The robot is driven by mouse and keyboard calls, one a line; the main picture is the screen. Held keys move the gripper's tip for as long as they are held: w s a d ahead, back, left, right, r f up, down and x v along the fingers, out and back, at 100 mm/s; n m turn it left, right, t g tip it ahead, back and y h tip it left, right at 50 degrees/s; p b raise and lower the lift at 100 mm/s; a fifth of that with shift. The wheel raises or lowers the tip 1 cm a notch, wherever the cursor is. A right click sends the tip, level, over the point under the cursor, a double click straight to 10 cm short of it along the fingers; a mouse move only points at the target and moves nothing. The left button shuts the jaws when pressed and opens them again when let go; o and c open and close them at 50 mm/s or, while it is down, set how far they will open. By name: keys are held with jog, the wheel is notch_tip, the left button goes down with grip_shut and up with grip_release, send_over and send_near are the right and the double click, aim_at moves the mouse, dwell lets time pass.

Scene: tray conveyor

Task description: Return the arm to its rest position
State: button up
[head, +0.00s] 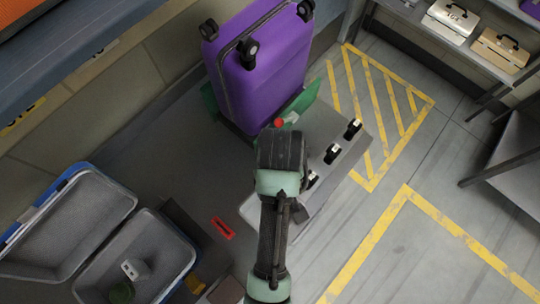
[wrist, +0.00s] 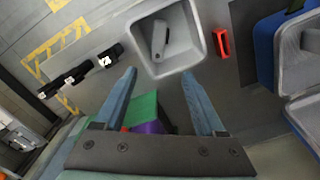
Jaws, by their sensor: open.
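My arm reaches up from the bottom of the head view, and its dark wrist end hides the fingertips there. In the wrist view my gripper (wrist: 160,72) is open, with its two blue-grey fingers apart and nothing held between them. Beyond the fingertips is a grey tray (wrist: 198,48) with a grey item (wrist: 159,40) in it. Low between the fingers show a green piece (wrist: 143,108) and a bit of the purple suitcase (wrist: 150,128).
The purple suitcase (head: 265,70) stands beyond my wrist. Black clips (head: 332,153) line a grey surface at right. An open blue-edged case (head: 128,205) lies at left, a red item (head: 222,228) nearer. Yellow-marked floor (head: 440,235) at right is clear.

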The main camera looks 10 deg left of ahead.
jog(key=shift+r, duration=0.35)
dwell(0.3)
jog(key=w+r+m+t+b, duration=0.1)
jog(key=w+r+t+b, duration=0.1)
jog(key=w+r+t, duration=1)
jog(key=w+r, duration=0.2)
jog(key=r, duration=0.3)
jog(key=w+r+m+t+b, duration=0.1)
jog(key=w+r+t, duration=0.1)
jog(key=w+r, duration=0.35)
jog(key=w+r+t, duration=0.1)
jog(key=r, duration=0.6)
jog(key=s+r+m+t, duration=0.1)
jog(key=s+r+t, duration=0.3)
jog(key=r, duration=0.6)
jog(key=s+r+m+t+b, duration=0.1)
jog(key=s+r+t, duration=0.3)
jog(key=r, duration=0.6)
jog(key=s+r+t+b, duration=0.1)
jog(key=s+r+t, duration=0.3)
jog(key=r, duration=0.6)
jog(key=shift+s+d+r+m, duration=0.2)
jog(key=shift+s+m, duration=0.15)
jog(key=shift+m, duration=0.05)
